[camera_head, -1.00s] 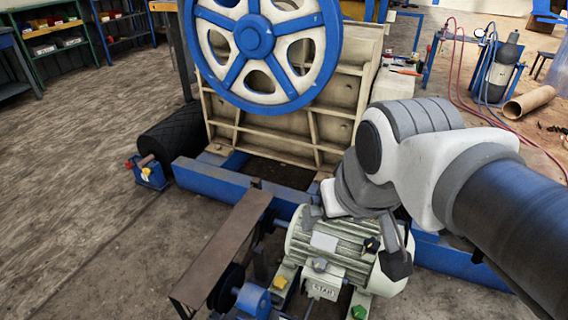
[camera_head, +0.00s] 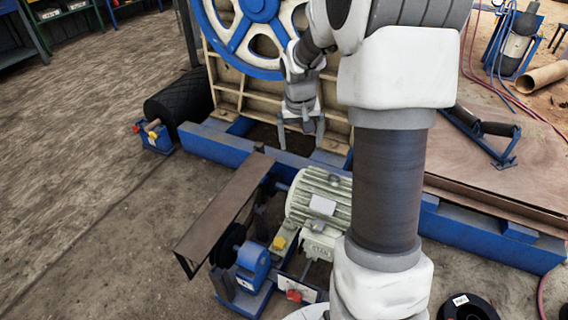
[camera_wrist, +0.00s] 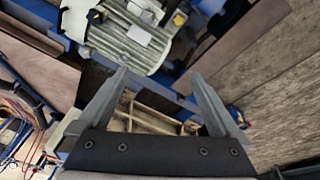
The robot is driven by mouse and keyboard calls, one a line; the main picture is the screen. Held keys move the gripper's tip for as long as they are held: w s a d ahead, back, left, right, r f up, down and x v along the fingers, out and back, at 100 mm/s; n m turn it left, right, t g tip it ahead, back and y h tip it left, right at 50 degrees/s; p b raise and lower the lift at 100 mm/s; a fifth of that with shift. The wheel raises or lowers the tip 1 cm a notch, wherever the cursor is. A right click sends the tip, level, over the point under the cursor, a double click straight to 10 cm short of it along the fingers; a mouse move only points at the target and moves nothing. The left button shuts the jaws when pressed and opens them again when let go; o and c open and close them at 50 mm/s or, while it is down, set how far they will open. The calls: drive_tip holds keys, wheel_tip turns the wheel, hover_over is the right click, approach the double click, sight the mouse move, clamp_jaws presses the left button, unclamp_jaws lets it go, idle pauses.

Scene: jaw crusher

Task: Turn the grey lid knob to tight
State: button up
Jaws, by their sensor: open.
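The pale green-grey motor (camera_head: 322,195) stands on a blue frame at lower middle in the head view, partly behind my arm. A small greyish knob (camera_head: 318,224) sits on its terminal box; I cannot tell its setting. A yellow knob (camera_head: 279,243) is to its left. In the wrist view the motor (camera_wrist: 125,45) is at the top, with a dark grey knob (camera_wrist: 97,16) on its left and a yellow knob (camera_wrist: 178,19) on its right. My gripper (camera_head: 300,130) is open and empty, pointing down beyond the motor, in front of the crusher frame.
The crusher's blue-spoked wheel (camera_head: 262,12) stands behind my gripper. A long blue beam (camera_head: 240,160) runs across behind the motor. A brown belt guard (camera_head: 225,205) is left of the motor, and a red knob (camera_head: 294,296) is in front.

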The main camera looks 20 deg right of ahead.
drive_tip(key=w+d+f+m+g, duration=0.1)
drive_tip(key=w+d+f, duration=0.15)
drive_tip(key=f, duration=0.45)
drive_tip(key=w+d+f+m, duration=0.1)
drive_tip(key=d+f, duration=0.3)
drive_tip(key=f, duration=0.2)
drive_tip(key=m+y, duration=0.1)
drive_tip(key=y, duration=0.1)
approach(318, 224)
drive_tip(key=shift+g, duration=0.4)
drive_tip(key=f+b, duration=0.1)
drive_tip(key=f, duration=0.2)
drive_tip(key=f+b, duration=0.2)
drive_tip(key=w+f+b, duration=0.1)
drive_tip(key=f, duration=0.2)
drive_tip(key=shift+a+f+b, duration=0.15)
drive_tip(key=shift+f+b, duration=0.15)
drive_tip(key=shift+f, duration=0.05)
drive_tip(key=c, duration=1.4)
drive_tip(key=shift+m+b, duration=0.35)
drive_tip(key=shift+m, duration=0.35)
drive_tip(key=o, duration=1.4)
